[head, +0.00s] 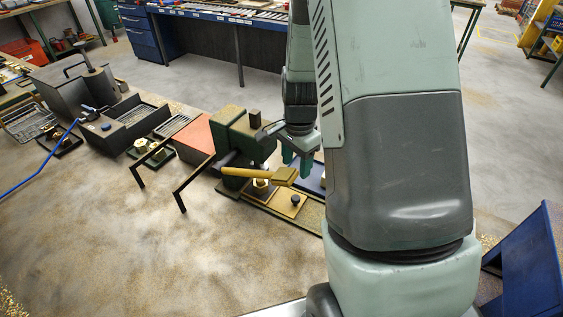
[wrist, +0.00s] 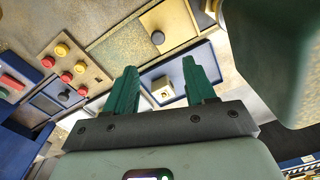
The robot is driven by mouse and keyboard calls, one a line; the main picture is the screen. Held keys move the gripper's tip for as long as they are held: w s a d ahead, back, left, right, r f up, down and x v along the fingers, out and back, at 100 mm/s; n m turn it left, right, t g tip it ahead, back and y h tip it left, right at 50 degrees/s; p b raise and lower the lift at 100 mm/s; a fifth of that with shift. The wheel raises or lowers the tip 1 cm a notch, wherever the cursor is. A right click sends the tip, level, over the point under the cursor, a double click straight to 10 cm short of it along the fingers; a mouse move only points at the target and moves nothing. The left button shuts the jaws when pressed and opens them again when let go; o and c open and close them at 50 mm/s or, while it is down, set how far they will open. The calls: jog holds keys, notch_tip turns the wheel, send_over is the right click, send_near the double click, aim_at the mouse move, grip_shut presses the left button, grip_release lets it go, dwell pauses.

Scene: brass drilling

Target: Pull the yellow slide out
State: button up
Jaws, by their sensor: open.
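The yellow slide (head: 288,204) is a flat yellow plate with a dark round knob (head: 295,199), low on the machine bed below my gripper. In the wrist view the yellow slide (wrist: 130,42) lies beyond my fingertips, with its dark knob (wrist: 157,38) on top. My gripper (head: 297,168) has green fingers pointing down, above and slightly right of the slide in the head view. In the wrist view my gripper (wrist: 165,72) has its fingers wide apart with nothing held between them. The slide's far end is partly hidden in the head view.
A green drilling machine (head: 232,135) with a yellow lever (head: 247,173) stands close left of my gripper. A panel with red and yellow buttons (wrist: 67,65) is at the left in the wrist view.

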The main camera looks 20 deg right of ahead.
aim_at(296, 197)
jog(key=shift+m, duration=0.3)
jog(key=f, duration=1.3)
jog(key=shift+d, duration=0.25)
jog(key=shift+c, duration=0.5)
grip_shut()
